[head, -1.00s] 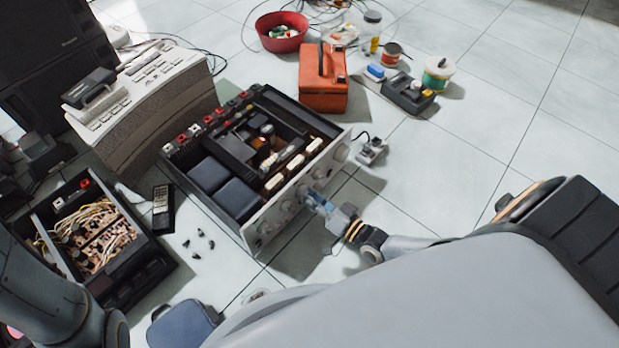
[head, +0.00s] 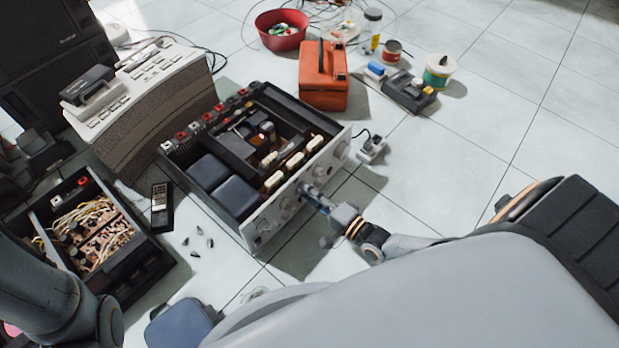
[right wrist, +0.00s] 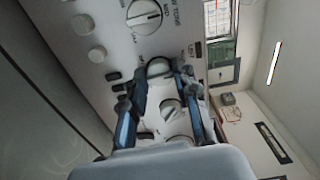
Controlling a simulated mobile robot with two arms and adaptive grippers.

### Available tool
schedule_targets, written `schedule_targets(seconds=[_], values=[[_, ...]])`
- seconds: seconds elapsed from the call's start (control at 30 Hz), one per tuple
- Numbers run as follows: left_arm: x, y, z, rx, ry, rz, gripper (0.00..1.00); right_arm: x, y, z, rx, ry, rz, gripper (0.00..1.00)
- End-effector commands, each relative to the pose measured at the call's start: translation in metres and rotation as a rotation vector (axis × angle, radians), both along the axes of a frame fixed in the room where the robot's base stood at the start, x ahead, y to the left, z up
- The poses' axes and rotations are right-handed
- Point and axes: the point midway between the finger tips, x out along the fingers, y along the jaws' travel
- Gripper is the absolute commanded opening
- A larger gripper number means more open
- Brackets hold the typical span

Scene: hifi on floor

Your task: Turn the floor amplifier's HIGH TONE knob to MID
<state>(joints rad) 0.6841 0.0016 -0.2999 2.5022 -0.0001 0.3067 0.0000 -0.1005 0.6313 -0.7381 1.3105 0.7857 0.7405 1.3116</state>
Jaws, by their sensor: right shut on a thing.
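The floor amplifier (head: 262,228) lies open-topped on the tiles, its silver front panel facing my right arm. My right gripper (head: 312,193) is at the middle of that panel. In the right wrist view its blue-and-black fingers (right wrist: 160,76) are shut on a round panel knob (right wrist: 160,66), one on each side; the fingers partly hide its pointer and label. Above it is a larger knob (right wrist: 144,15) with a dark pointer line, beside print ending in "W TONE" and "MID". Another knob (right wrist: 171,109) shows between the fingers. My left gripper is out of view.
A second open unit (head: 95,230) and a remote (head: 162,205) are on the left. An orange box (head: 323,78), a red bowl (head: 282,32) and a small plug block (head: 371,149) are behind and right of the amplifier. Floor to the right is clear.

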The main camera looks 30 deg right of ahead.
Motion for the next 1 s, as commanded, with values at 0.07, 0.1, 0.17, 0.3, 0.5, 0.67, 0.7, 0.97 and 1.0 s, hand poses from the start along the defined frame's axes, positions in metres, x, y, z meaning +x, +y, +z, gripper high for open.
schedule_targets(seconds=[0.07, 0.1, 0.17, 0.3, 0.5, 0.67, 0.7, 0.97, 1.0], values=[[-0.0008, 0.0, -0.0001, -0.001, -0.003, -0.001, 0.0, -0.001, 0.0001, -0.0015, 0.019, 0.011, 0.001, 0.0], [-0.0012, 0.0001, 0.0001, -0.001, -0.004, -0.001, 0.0, -0.001, 0.0001, -0.0014, 0.028, 0.014, 0.001, 0.0], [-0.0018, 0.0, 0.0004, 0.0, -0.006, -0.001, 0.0, -0.001, 0.0002, -0.0014, 0.037, 0.017, 0.001, 0.0], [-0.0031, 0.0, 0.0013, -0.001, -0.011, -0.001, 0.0, -0.001, 0.0002, -0.0013, 0.05, 0.022, 0.001, 0.0], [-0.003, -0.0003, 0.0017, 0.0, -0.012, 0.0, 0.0, -0.001, 0.0002, -0.0012, 0.051, 0.022, 0.001, 0.0], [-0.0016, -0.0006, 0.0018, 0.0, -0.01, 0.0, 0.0, -0.0011, 0.0003, -0.0013, 0.051, 0.022, 0.001, 0.32], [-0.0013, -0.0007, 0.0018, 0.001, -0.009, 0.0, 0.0, -0.0011, 0.0003, -0.0013, 0.05, 0.022, 0.001, 0.4], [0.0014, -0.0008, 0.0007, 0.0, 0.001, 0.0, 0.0, -0.0005, 0.0002, -0.0005, 0.05, 0.02, 0.001, 0.52], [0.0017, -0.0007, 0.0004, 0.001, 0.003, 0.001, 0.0, -0.0004, 0.0002, -0.0004, 0.051, 0.019, 0.0, 0.52]])
